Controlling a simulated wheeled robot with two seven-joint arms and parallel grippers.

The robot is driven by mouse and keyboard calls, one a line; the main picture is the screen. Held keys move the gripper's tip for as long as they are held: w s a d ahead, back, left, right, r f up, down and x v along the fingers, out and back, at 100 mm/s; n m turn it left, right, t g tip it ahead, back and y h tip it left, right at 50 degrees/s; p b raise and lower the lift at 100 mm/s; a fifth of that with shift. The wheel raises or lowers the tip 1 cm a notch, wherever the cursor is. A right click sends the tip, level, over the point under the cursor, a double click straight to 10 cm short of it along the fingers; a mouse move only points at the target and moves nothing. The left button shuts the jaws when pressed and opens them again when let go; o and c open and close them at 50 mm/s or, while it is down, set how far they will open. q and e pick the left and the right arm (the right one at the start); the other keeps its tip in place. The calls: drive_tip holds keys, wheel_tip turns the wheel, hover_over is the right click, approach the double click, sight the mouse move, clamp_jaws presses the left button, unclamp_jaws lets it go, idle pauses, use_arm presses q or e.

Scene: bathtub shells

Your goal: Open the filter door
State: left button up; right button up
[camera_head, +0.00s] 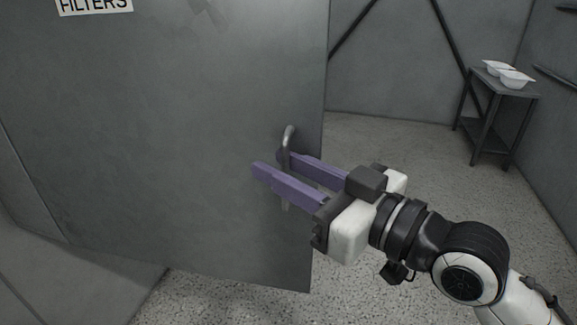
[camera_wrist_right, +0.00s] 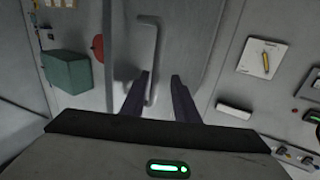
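The filter door (camera_head: 170,130) is a large grey metal panel with a "FILTERS" label (camera_head: 94,5) at its top left. It fills the left and middle of the head view and stands ajar, with floor showing past its right edge. Its curved bar handle (camera_head: 289,135) is near that edge; the handle (camera_wrist_right: 151,55) also shows in the right wrist view. My right gripper (camera_head: 265,162) is open, its purple fingers pointing at the door. In the right wrist view the handle's lower part lies between the fingers (camera_wrist_right: 160,82), nearer the left one. My left gripper is out of view.
A small dark table (camera_head: 490,125) with white bowls (camera_head: 515,78) stands at the back right, against grey walls. Speckled floor (camera_head: 390,150) is clear between door and table. The right wrist view shows a green box (camera_wrist_right: 70,72) and a wall panel (camera_wrist_right: 262,57).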

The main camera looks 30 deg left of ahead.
drive_tip(key=shift+w+d+f, duration=0.1)
drive_tip(key=shift+w+d, duration=0.1)
drive_tip(key=shift+d, duration=0.5)
drive_tip(key=s+d+b, duration=0.2)
drive_tip(key=d, duration=0.7)
